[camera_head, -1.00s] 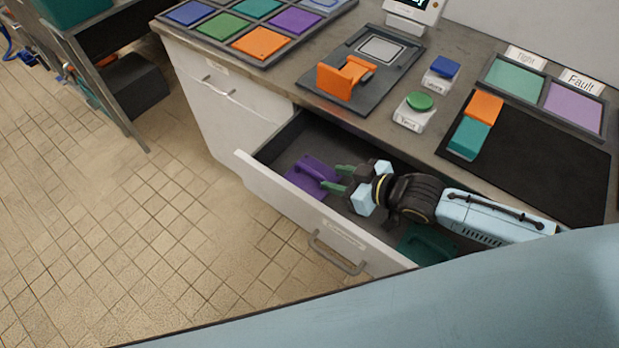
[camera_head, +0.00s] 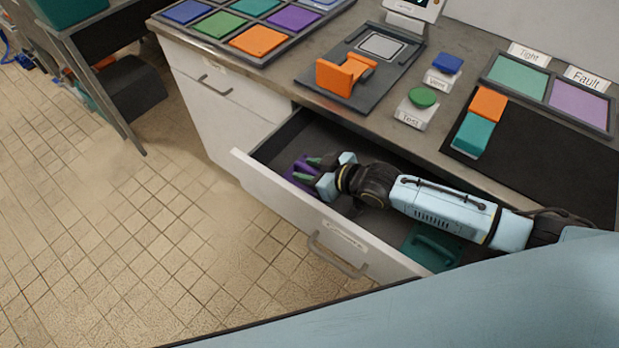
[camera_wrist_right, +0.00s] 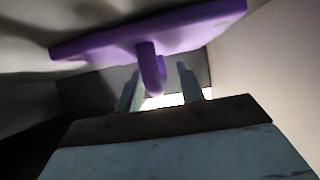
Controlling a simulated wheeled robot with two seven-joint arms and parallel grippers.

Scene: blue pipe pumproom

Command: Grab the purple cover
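The purple cover (camera_head: 296,173) lies in the open drawer, near its left end. It is a flat plate with a bar handle, and my gripper hides part of it in the head view. My right gripper (camera_head: 308,170) reaches into the drawer over the cover. In the right wrist view the cover (camera_wrist_right: 150,38) spans the top, with its handle close to the two fingers (camera_wrist_right: 158,85). The fingers are apart, with a bright gap between them. I cannot tell whether they touch the handle. My left gripper is not in view.
The drawer's front wall (camera_head: 290,203) and the counter edge bound my arm. A teal cover (camera_head: 433,246) lies at the drawer's right end. On the counter stand an orange cover on a dark fixture (camera_head: 345,74), a green button (camera_head: 423,97) and a blue button (camera_head: 447,63).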

